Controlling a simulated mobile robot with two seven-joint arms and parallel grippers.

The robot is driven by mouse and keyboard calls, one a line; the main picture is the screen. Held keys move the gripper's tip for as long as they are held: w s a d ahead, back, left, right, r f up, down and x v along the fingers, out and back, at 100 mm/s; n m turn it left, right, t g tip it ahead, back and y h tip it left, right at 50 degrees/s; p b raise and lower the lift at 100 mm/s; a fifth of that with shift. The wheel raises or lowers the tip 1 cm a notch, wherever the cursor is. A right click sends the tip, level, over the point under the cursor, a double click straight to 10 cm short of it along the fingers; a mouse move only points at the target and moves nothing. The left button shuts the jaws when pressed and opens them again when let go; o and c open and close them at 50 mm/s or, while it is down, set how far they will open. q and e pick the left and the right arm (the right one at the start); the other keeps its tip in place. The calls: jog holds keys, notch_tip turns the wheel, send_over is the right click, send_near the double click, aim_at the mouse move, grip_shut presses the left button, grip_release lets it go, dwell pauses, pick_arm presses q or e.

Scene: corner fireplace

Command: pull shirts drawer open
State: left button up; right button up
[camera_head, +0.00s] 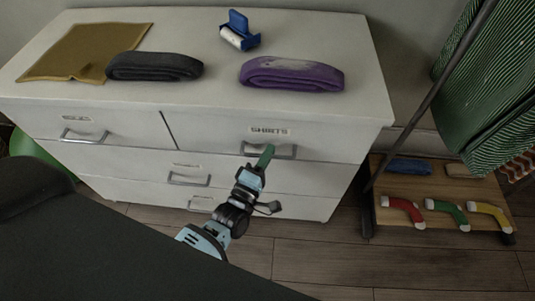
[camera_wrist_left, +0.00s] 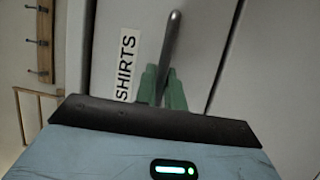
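The shirts drawer (camera_head: 218,133) is the top right drawer of a white dresser, with a "SHIRTS" label (camera_head: 270,131) above its metal handle (camera_head: 286,157). Its front looks flush with the dresser. My left gripper (camera_head: 266,153) is at the handle, its green fingers upright over the bar. In the left wrist view the fingers (camera_wrist_left: 161,84) lie on both sides of the handle (camera_wrist_left: 172,38), close against it, beside the label (camera_wrist_left: 126,62). They look shut on it. My right gripper is not in view.
On the dresser top (camera_head: 215,80) lie a mustard cloth (camera_head: 85,50), a folded black cloth (camera_head: 154,67), a folded purple cloth (camera_head: 291,75) and a blue-and-white item (camera_head: 239,31). At right, a rack with a green striped garment (camera_head: 492,90) stands by a low wooden shelf (camera_head: 440,190).

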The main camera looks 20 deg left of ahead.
pick_arm(q)
grip_shut()
jog(key=shift+s, duration=0.15)
jog(key=s+d+p, duration=0.1)
jog(key=s+d, duration=0.2)
jog(key=s, duration=0.9)
jog(key=s+d+p, duration=0.2)
jog(key=s+d, duration=0.2)
jog(key=s, duration=0.8)
jog(key=shift+s, duration=0.35)
jog(key=shift+d, duration=0.1)
jog(key=o, duration=0.7)
grip_release()
